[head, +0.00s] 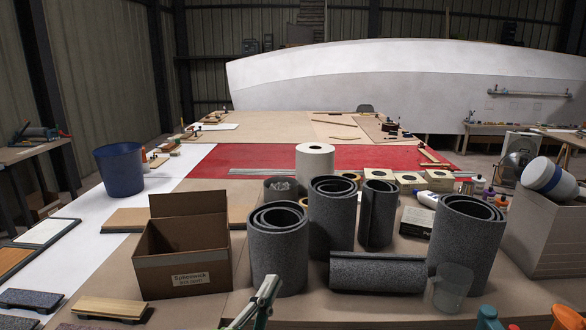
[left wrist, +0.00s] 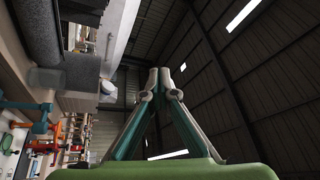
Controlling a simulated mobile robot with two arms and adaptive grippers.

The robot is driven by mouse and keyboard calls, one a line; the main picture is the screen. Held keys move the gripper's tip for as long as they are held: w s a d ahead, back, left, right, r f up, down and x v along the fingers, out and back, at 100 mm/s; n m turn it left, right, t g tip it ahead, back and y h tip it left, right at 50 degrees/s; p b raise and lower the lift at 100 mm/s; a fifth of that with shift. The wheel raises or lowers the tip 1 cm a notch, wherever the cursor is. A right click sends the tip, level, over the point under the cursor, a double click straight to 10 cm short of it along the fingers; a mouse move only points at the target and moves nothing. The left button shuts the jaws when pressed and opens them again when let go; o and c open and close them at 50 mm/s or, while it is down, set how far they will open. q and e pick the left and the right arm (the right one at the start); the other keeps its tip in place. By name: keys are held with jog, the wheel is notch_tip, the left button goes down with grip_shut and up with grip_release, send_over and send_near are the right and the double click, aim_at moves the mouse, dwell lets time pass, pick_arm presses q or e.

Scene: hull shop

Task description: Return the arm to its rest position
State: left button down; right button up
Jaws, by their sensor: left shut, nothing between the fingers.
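My left gripper (head: 268,288) is at the bottom of the head view, in front of the grey rolls. It is shut with nothing held. In the left wrist view its two fingers (left wrist: 163,78) meet at the tips against the dark shed roof. The wrist view is turned on its side, with the table along its left edge. My right gripper shows in neither view.
An open cardboard box (head: 183,262) stands left of my gripper. Several grey rolls, one being a standing roll (head: 278,262), stand behind and right of it. A clear cup (head: 452,288) is further right. A blue bin (head: 119,170) stands at the left.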

pick_arm(q)
jog(key=s+a+f+n+g+y, duration=0.45)
jog(key=a+f+n, duration=0.2)
jog(key=f, duration=0.35)
jog(key=s+a+f+n+g+y, duration=0.3)
jog(key=a+f+n+y, duration=0.25)
jog(key=a+f, duration=0.35)
jog(key=s+f+n+g+h, duration=0.15)
jog(key=s+f+g, duration=0.35)
jog(key=s, duration=0.5)
jog(key=s+f+n+g+h, duration=0.1)
jog(key=s+f+n+g, duration=0.15)
jog(key=s+f, duration=0.5)
jog(key=s+f+g, duration=0.1)
jog(key=s+f, duration=0.1)
jog(key=f, duration=1.1)
jog(key=s+f+g, duration=0.1)
jog(key=s+f, duration=0.2)
jog(key=f, duration=1)
jog(key=s+a+f, duration=0.1)
jog(key=s+f, duration=0.7)
jog(key=s+a+f+g, duration=0.1)
jog(key=s+a+f, duration=0.1)
jog(key=s+f, duration=0.6)
jog(key=shift+s+a+m+g+y+b, duration=0.3)
jog(key=shift+s+m+y+b, duration=0.05)
jog(key=shift+m+b, duration=0.05)
